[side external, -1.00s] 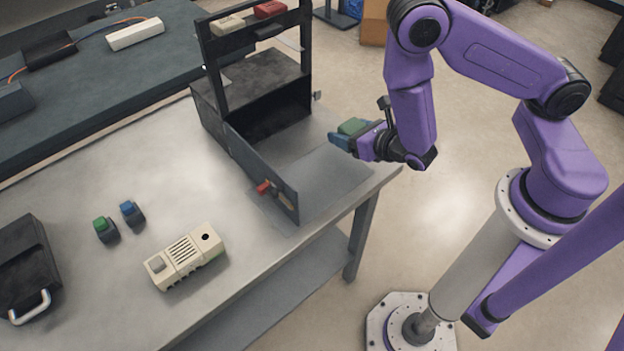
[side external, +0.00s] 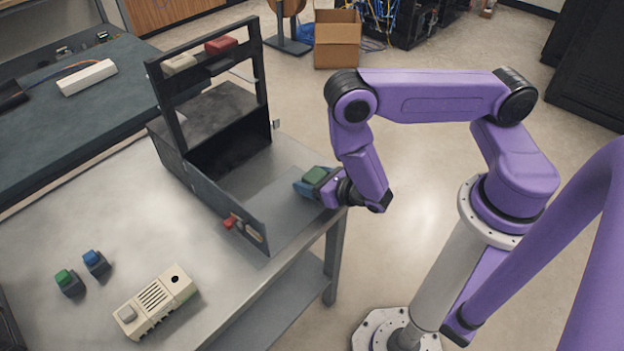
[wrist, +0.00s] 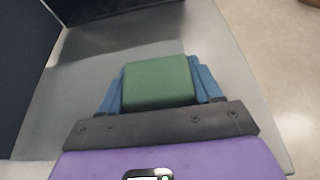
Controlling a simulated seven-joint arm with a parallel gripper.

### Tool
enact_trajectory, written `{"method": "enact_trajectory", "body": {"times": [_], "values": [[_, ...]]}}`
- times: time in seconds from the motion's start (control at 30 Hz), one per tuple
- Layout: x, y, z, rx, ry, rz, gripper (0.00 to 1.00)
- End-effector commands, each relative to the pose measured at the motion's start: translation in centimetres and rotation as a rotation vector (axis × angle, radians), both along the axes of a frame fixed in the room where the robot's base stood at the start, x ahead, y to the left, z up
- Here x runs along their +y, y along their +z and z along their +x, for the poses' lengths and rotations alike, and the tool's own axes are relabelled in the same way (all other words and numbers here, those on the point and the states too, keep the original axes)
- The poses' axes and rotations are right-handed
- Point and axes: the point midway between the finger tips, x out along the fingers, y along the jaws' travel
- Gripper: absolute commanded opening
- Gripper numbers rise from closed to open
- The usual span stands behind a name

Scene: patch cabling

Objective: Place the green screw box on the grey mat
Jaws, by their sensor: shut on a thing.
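The green screw box (side external: 315,174) is held between the blue fingers of my gripper (side external: 306,184), at the right end of the metal table. In the wrist view the green box (wrist: 158,82) sits between both blue fingertips. The grey mat (side external: 280,207) appears as a slightly darker grey patch on the table, right of the black rack; its edges are faint. The box is over or beside the mat's far right part. I cannot tell whether it touches the surface.
The black rack (side external: 225,195) with a low front panel stands left of my gripper. A red item (side external: 221,45) and a beige item (side external: 180,64) sit on its upper shelf.

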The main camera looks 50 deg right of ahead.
Motion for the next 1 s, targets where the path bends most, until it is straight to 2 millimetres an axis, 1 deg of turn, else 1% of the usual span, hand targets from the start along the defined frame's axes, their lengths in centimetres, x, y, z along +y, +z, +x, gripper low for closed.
{"method": "enact_trajectory", "body": {"times": [0.2, 0.37, 0.4, 0.47, 0.73, 0.87, 0.9, 1.0], "values": [[0.0, 0.0, 0.0, -0.001, 0.001, 0.0, 0.3], [0.1, -0.4, 0.0, -0.001, 0.001, -0.001, 0.3], [0.1, -0.4, 0.0, 0.0, 0.001, 0.0, 0.7], [0.0, -0.4, 0.0, 0.0, 0.001, 0.0, 0.89], [0.0, -0.4, 0.0, 0.0, 0.001, 0.0, 0.89], [0.0, 0.0, 0.0, 0.0, 0.0, 0.001, 0.89], [0.0, 0.2, -0.2, 0.001, 0.001, -0.001, 0.89], [0.2, 0.6, -1.6, 0.005, 0.007, -0.004, 0.89]]}}
